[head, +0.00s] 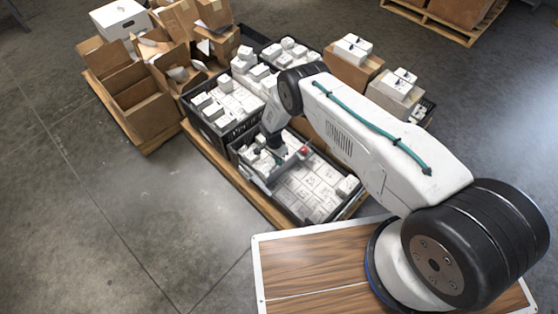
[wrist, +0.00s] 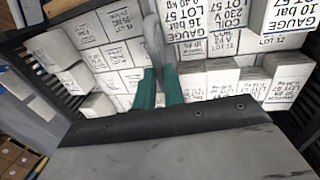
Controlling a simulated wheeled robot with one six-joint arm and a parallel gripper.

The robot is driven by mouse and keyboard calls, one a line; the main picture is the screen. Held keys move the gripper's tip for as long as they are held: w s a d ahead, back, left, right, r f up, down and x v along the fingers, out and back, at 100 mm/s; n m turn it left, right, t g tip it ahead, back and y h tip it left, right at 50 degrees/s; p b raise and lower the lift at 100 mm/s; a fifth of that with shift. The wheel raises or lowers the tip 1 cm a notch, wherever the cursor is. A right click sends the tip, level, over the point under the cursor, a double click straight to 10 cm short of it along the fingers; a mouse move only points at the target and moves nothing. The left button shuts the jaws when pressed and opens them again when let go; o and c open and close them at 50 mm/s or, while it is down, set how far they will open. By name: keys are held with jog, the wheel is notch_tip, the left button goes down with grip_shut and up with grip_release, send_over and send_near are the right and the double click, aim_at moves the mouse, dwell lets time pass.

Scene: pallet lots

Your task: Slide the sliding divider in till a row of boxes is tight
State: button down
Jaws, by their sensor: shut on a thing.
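The near black crate (head: 345,212) holds rows of white printed boxes (head: 312,188). A grey bar, which looks like the sliding divider (head: 287,170), lies across the crate, with a red spot near its right end. My gripper (head: 279,154) reaches down into the crate at this bar. In the wrist view, my gripper's teal fingers (wrist: 160,84) are shut on a grey upright piece (wrist: 153,38), apparently the divider's handle. White boxes (wrist: 205,75) stand close together on both sides of the fingers. My gripper's body hides the lower part of that view, so the divider's contact with the boxes is unclear.
Another black crate of white boxes (head: 224,104) stands behind on the same pallet. Open cardboard boxes (head: 143,100) crowd a pallet at left. More cartons (head: 352,72) stand behind my arm. The concrete floor at left is clear.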

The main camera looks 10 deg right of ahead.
jog(key=shift+w+a+r, duration=0.2)
jog(key=shift+w+a, duration=0.05)
jog(key=shift+w, duration=0.15)
jog(key=c, duration=1.7)
grip_release()
jog(key=shift+a, duration=0.15)
jog(key=shift+o, duration=1.1)
jog(key=shift+s+a, duration=0.25)
jog(key=shift+s, duration=0.05)
notch_tip(320, 180, up, 8)
jog(key=w+a, duration=0.1)
jog(key=shift+f, duration=0.2)
jog(key=shift+w+n, duration=0.1)
jog(key=shift+n, duration=0.2)
